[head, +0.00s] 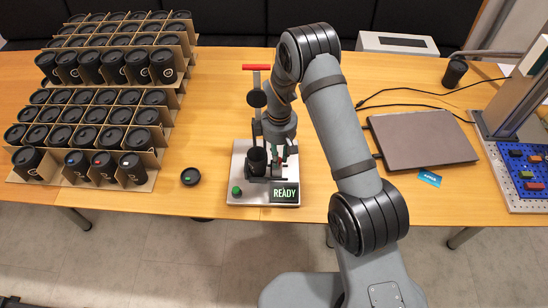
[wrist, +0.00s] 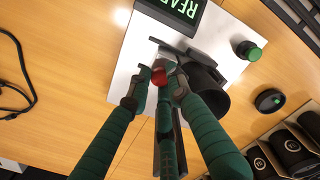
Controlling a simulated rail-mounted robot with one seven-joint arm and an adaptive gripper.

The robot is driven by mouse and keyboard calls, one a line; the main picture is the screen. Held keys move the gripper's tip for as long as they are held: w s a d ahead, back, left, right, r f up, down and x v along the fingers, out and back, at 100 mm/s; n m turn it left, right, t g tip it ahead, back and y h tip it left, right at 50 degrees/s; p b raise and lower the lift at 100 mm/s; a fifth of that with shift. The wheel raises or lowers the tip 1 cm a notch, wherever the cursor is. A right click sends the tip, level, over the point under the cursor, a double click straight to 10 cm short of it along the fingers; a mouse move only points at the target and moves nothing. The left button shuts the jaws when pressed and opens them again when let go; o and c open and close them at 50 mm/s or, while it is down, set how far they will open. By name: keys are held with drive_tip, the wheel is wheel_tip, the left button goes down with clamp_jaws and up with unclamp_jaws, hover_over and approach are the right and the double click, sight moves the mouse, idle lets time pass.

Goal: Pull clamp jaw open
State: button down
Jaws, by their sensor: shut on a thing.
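The clamp (head: 277,168) stands on a white base plate (head: 238,160) in the head view, with a black cup (head: 257,158) at its left side. In the wrist view the dark clamp jaw (wrist: 184,52) lies beside the black cup (wrist: 213,98), touching or nearly touching it. My gripper (head: 281,152) reaches down over the clamp. In the wrist view its green fingers (wrist: 158,82) are closed around a red knob (wrist: 158,76) beside the jaw. The fingers partly hide the knob and the rest of the jaw.
A green button (head: 236,191) and a READY display (head: 284,193) sit on the plate's front. A red-handled lever (head: 256,68) rises behind. A black lid (head: 190,176) lies left, near racks of cups (head: 100,120). A laptop (head: 420,140) lies right.

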drive_tip(key=c, duration=1.8)
unclamp_jaws()
drive_tip(key=shift+d, duration=0.35)
drive_tip(key=shift+c, duration=0.2)
drive_tip(key=shift+a+r, duration=0.1)
drive_tip(key=shift+a, duration=0.05)
drive_tip(key=shift+r, duration=0.3)
wheel_tip(320, 180, up, 11)
drive_tip(key=shift+r, duration=0.15)
wheel_tip(320, 180, down, 12)
drive_tip(key=shift+a, duration=0.15)
drive_tip(key=shift+s, duration=0.1)
